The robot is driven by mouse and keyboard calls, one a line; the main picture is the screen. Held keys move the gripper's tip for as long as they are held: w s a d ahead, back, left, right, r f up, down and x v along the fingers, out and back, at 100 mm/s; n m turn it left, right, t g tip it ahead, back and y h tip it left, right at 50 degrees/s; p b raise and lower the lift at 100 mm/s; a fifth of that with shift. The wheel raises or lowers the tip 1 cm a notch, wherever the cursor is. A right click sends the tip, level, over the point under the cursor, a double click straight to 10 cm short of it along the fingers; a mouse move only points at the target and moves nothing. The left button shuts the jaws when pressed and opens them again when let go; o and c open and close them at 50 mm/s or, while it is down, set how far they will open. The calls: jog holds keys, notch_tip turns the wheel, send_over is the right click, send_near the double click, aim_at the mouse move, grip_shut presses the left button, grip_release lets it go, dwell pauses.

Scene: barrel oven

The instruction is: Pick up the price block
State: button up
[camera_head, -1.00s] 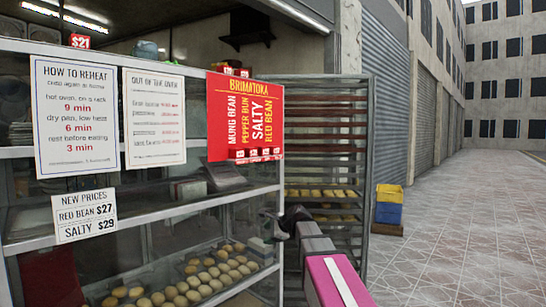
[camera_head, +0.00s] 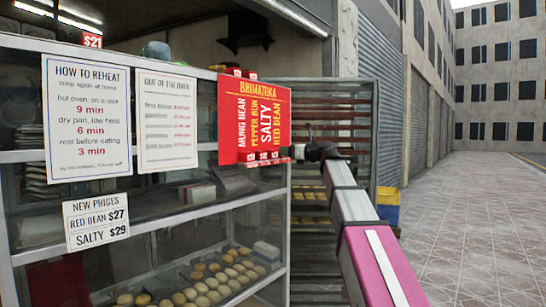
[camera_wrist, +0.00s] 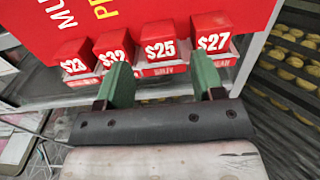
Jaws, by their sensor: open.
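Several red price blocks stand in a row on a ledge below the red menu board (camera_head: 254,115). In the wrist view they read $23 (camera_wrist: 73,63), $32 (camera_wrist: 114,48), $25 (camera_wrist: 161,49) and $27 (camera_wrist: 212,41). My gripper (camera_wrist: 162,72) is open and empty, its green fingers pointing at the row. The $25 block lies ahead between the fingers, with the left finger near the $32 block and the right finger below the $27 block. In the head view my gripper (camera_head: 299,152) is at the board's lower right corner. Another red block, $21 (camera_head: 92,40), sits on the cabinet top.
The board is fixed to a glass display cabinet (camera_head: 150,230) with buns inside. A rack (camera_head: 308,95) with trays of buns stands to the right. Blue and yellow crates (camera_head: 387,205) stand beyond it. The pavement (camera_head: 480,220) at right is open.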

aim_at(271, 155)
jog(key=x, duration=0.9)
jog(key=shift+w+a, duration=0.1)
jog(key=shift+a, duration=0.2)
jog(key=c, duration=0.7)
